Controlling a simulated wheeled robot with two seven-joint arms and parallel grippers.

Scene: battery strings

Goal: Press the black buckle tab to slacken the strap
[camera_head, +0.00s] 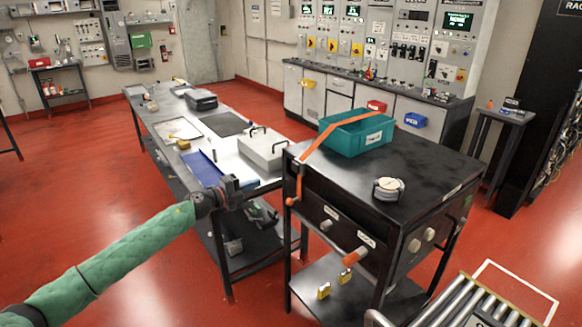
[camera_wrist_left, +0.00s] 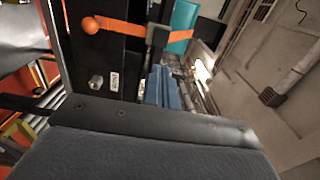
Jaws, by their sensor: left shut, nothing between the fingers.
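An orange strap (camera_head: 318,142) runs over the teal bin (camera_head: 372,137) and down the left side of the black cart (camera_head: 440,180). Its lower end is an orange knob (camera_head: 290,201). In the left wrist view the strap (camera_wrist_left: 120,27) passes a dark buckle (camera_wrist_left: 157,36), with a black flat piece (camera_wrist_left: 208,31) beside it; which part is the tab is unclear. My left gripper (camera_head: 249,184) is shut and empty, left of the buckle and strap, apparently apart from them. Its dark body fills the bottom of the left wrist view. My right gripper is not seen.
A long workbench (camera_head: 150,122) stands left of the cart, bearing a blue tray (camera_head: 203,168) and a light grey case (camera_head: 262,150) close to my left gripper. A roller conveyor (camera_head: 470,305) is at lower right.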

